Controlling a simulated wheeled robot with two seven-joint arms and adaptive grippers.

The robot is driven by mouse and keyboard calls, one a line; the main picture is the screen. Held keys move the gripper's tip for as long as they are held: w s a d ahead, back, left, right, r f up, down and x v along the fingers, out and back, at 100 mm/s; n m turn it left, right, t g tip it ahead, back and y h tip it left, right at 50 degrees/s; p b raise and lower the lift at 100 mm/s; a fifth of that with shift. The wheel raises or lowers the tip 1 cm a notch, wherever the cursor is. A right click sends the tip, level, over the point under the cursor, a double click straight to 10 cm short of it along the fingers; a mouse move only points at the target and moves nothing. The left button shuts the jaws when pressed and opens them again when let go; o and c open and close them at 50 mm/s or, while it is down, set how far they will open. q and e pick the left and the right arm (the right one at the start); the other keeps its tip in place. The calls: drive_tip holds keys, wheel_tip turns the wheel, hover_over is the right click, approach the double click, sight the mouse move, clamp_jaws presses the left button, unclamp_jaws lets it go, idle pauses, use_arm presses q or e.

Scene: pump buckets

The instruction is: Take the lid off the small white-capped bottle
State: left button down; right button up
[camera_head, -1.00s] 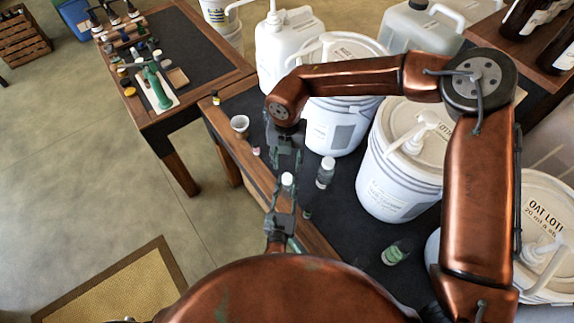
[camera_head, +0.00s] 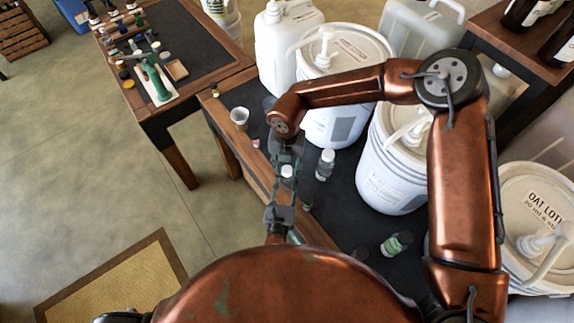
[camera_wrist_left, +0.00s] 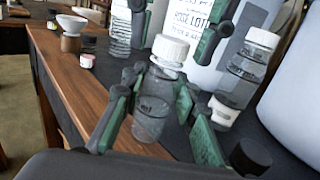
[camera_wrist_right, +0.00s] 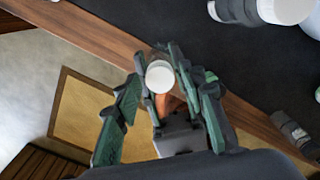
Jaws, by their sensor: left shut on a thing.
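The small clear bottle (camera_wrist_left: 153,105) with a ribbed white cap (camera_wrist_left: 170,48) is upright between the fingers of my left gripper (camera_wrist_left: 152,98), which is shut on its body. The cap also shows in the head view (camera_head: 287,171) and from above in the right wrist view (camera_wrist_right: 159,76). My right gripper (camera_wrist_right: 162,112) comes down from above with its fingers apart, one on each side of the cap. In the left wrist view its fingertips (camera_wrist_left: 180,28) stand spread at and above cap height. I see no clear finger contact with the cap.
Another white-capped bottle (camera_head: 325,164) stands close by on the dark bench top, with a green-labelled bottle (camera_head: 397,243) farther right. Large pump buckets (camera_head: 392,185) crowd the back and right. Open floor lies left.

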use_arm(q)
drive_tip(key=shift+f, duration=0.1)
use_arm(e)
clamp_jaws()
drive_tip(key=n, duration=0.3)
drive_tip(key=shift+n, duration=0.4)
drive_tip(key=n, duration=0.5)
drive_tip(key=shift+n, duration=0.4)
drive_tip(key=shift+o, duration=0.9)
unclamp_jaws()
